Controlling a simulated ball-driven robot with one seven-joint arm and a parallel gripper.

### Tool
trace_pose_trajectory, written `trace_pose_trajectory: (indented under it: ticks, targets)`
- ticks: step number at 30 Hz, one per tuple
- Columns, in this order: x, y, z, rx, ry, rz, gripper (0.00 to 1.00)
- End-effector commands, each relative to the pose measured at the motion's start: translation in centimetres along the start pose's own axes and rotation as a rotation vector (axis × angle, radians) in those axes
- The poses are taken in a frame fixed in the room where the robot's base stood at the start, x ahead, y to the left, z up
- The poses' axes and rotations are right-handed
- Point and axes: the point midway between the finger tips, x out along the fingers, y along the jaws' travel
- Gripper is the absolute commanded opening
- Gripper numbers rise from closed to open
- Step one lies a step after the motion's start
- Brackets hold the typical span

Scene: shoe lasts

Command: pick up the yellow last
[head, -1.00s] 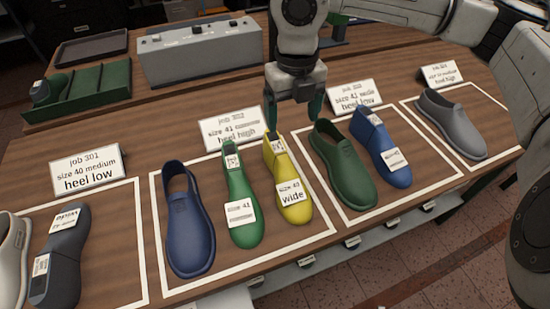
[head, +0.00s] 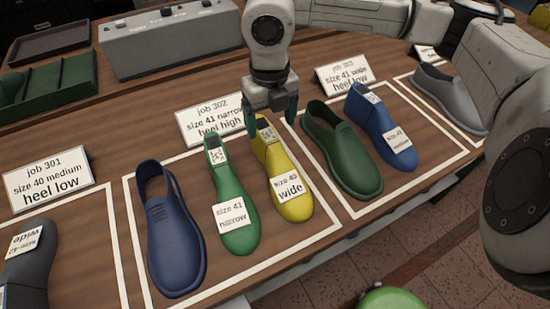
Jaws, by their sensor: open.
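The yellow last (head: 292,204) lies in the job 302 outline, its toe toward the front. It bears a "size 40 wide" tag and a patterned label at its heel end. My gripper (head: 270,112) is open, pointing down at the heel end of the yellow last, with a green finger showing on the right side. Whether the fingers touch the last cannot be told.
A green last (head: 237,238) tagged "size 41 narrow" stands close on the left, beside a blue shoe (head: 172,235). A green shoe (head: 338,150) and a blue last (head: 372,125) stand right. The job 302 sign (head: 210,120) is just behind. A green rounded thing (head: 392,298) shows at the bottom edge.

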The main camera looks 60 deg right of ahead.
Motion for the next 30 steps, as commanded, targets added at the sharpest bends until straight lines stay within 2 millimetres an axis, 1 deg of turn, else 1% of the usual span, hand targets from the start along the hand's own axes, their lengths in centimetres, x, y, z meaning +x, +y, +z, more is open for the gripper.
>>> trace_pose_trajectory:
  ticks: [3, 8, 15, 18, 26, 30]
  targets:
    - [1.0, 0.0, 0.0, 0.0, 0.001, 0.0, 0.83]
    - [2.0, 0.1, -0.2, 0.0, 0.003, 0.001, 0.83]
    - [5.4, 0.2, -0.4, 0.001, 0.002, 0.002, 0.83]
    - [6.2, 0.2, -0.4, 0.0, 0.002, -0.001, 0.83]
    - [6.5, 0.2, -0.4, -0.001, 0.0, -0.001, 0.83]
    - [6.5, 0.2, -0.4, -0.001, 0.0, -0.001, 0.69]
